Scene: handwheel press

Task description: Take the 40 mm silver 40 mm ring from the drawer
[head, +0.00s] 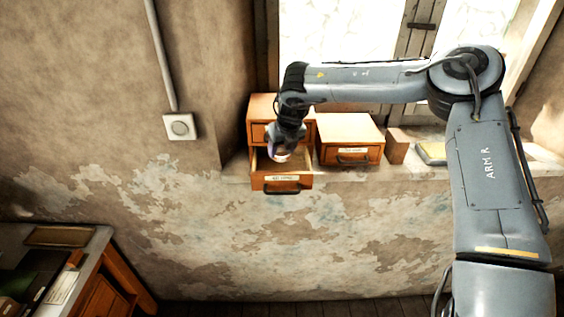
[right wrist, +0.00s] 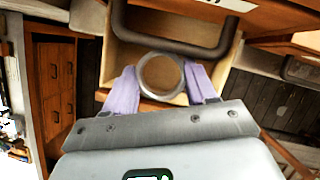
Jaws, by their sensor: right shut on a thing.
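The silver ring (right wrist: 160,96) is between the two pale purple fingers of my right gripper (right wrist: 161,82) in the right wrist view. The gripper is shut on it, one finger against each side. In the head view my right gripper (head: 280,156) points down over the open wooden drawer (head: 282,187), near its back. The ring is too small to make out there. The drawer's bare wooden floor shows behind the ring in the right wrist view; I cannot tell how high the ring is above it. My left gripper is not in view.
The drawer sticks out of a small wooden cabinet (head: 262,107) on the window ledge. A second cabinet (head: 350,135), its drawer closed, stands close on the right. A wooden block (head: 397,146) and a yellow-edged item (head: 431,153) lie further right. A workbench (head: 60,237) is at lower left.

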